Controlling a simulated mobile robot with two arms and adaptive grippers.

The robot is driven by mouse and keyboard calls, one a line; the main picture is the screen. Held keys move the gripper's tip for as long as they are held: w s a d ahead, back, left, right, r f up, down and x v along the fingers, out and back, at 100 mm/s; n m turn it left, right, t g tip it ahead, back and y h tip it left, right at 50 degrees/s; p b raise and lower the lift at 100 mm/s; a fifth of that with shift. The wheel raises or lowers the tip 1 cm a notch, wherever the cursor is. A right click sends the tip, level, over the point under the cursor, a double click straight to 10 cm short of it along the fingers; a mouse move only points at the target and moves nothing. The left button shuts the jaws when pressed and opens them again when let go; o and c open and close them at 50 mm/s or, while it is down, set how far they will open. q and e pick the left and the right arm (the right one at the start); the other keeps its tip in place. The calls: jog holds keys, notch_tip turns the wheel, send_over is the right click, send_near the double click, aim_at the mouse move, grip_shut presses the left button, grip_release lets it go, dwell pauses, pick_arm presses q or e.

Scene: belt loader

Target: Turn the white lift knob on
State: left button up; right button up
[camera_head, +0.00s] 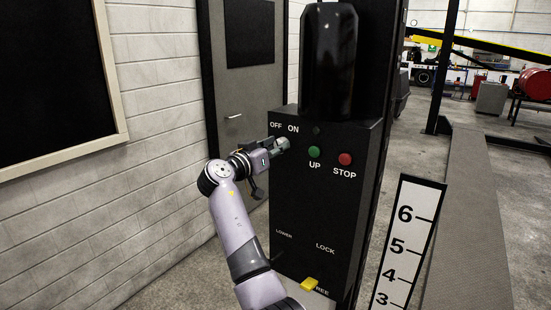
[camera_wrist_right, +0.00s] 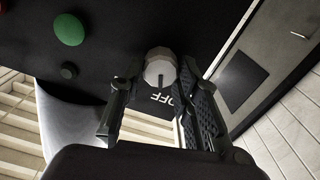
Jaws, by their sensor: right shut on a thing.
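The white lift knob (camera_wrist_right: 158,66) sits on the black control box (camera_head: 318,215), below the OFF and ON labels in the head view. A short dark mark on the knob points roughly toward the OFF label (camera_wrist_right: 161,98) in the wrist view. My right gripper (camera_head: 276,147) reaches the box from the left. In the wrist view its two fingers (camera_wrist_right: 160,76) are on either side of the knob and shut on it. In the head view the gripper hides part of the knob. My left gripper is not in view.
A green UP button (camera_head: 314,152) and a red STOP button (camera_head: 345,159) are close to the right of the knob. A yellow lever (camera_head: 309,284) is low on the box. A grey door (camera_head: 240,90) and a brick wall (camera_head: 160,70) stand to the left.

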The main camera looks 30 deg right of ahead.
jog(key=shift+s+m+b, duration=0.15)
jog(key=shift+m+b, duration=4.95)
jog(key=shift+b, duration=2.2)
jog(key=shift+m, duration=0.3)
jog(key=o, duration=1.2)
jog(key=shift+c, duration=0.2)
jog(key=v, duration=1.2)
